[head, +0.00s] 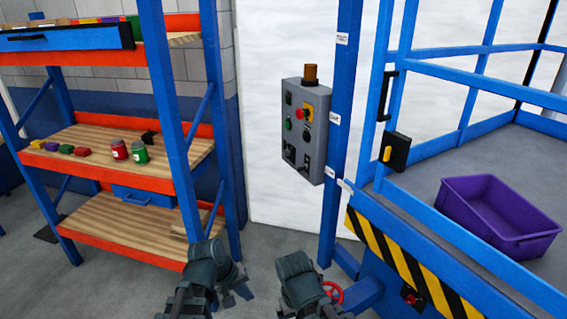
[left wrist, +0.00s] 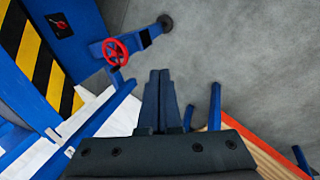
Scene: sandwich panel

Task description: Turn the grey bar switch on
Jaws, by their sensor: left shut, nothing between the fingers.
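The grey control panel (head: 304,132) hangs on a blue post in the middle of the head view. It carries a red knob on a yellow plate, a green button and small dark switches low on its face. Which of these is the grey bar switch is too small to tell. My left gripper (head: 240,288) is low in the head view, well below and left of the panel, touching nothing. In the left wrist view its fingers (left wrist: 160,88) are together and empty over the floor. My right arm shows at the bottom of the head view; its fingertips cannot be made out.
A shelf rack (head: 125,160) with jars and small blocks stands at the left. A blue railed platform with a purple crate (head: 498,218) is at the right. A red handwheel (left wrist: 116,52) sits low on a blue bar. Space before the panel looks clear.

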